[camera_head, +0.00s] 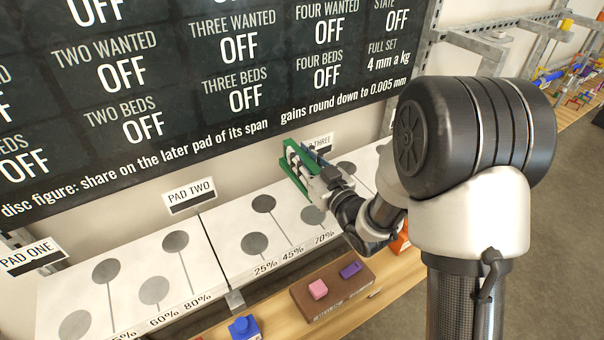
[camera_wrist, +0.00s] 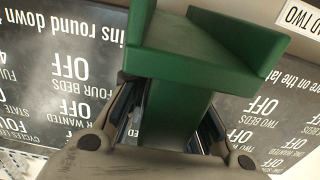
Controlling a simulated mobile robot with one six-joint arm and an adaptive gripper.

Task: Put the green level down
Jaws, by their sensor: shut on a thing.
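The green level (camera_head: 289,172) is in my gripper, above the white pad board near the partly hidden pad three sign. My gripper (camera_head: 308,174) is shut on it. In the wrist view the green level (camera_wrist: 205,45) fills the upper middle, with a channel-like top and a stem between the fingers of my gripper (camera_wrist: 168,118). Contact between the level and the board cannot be told. My arm hides part of the board on the right.
The white pad board (camera_head: 222,222) carries several grey discs with percent labels. The pad two sign (camera_head: 190,195) stands behind it. In front, a brown tray (camera_head: 330,305) holds a pink block (camera_head: 318,289) and a purple block (camera_head: 351,269). A blue object (camera_head: 243,328) is nearby. A dark display (camera_head: 140,80) rises behind.

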